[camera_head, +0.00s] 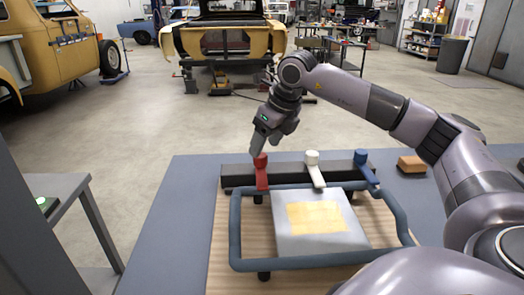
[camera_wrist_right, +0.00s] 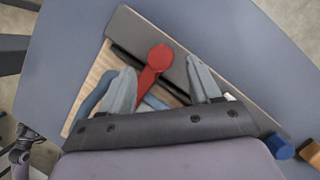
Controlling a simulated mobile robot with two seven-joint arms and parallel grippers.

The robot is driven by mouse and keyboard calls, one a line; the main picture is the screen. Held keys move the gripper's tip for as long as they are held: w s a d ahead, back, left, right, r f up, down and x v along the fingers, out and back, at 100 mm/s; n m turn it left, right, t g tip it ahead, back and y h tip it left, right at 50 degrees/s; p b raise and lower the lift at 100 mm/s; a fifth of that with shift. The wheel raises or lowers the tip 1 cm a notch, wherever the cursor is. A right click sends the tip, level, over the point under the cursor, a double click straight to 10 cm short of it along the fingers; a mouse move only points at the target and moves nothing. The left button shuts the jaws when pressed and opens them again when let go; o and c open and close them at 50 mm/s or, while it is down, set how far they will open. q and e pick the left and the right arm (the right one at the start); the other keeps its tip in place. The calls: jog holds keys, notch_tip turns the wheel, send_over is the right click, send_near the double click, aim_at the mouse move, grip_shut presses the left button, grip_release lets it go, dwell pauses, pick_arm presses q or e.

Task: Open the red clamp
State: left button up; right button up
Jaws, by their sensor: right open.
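The red clamp (camera_head: 261,172) is at the left end of a dark bar on the table, with its handle pointing toward me. A white clamp (camera_head: 314,168) and a blue clamp (camera_head: 367,167) sit to its right on the same bar. My right gripper (camera_head: 258,146) is above the red clamp's knob. In the right wrist view, the gripper (camera_wrist_right: 164,84) is open, and the red clamp (camera_wrist_right: 155,65) shows between its two fingers. I cannot tell whether a finger touches it. My left gripper is not in view.
A blue tubular frame (camera_head: 236,230) surrounds a grey plate (camera_head: 290,240) with a yellow patch on a wooden board (camera_head: 222,240). An orange-brown block (camera_head: 411,164) lies at the table's right. The blue-grey table (camera_head: 170,215) is clear at left. Car shells stand far behind.

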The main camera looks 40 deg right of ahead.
aim_at(262, 156)
jog(key=shift+x, duration=1.9)
grip_shut()
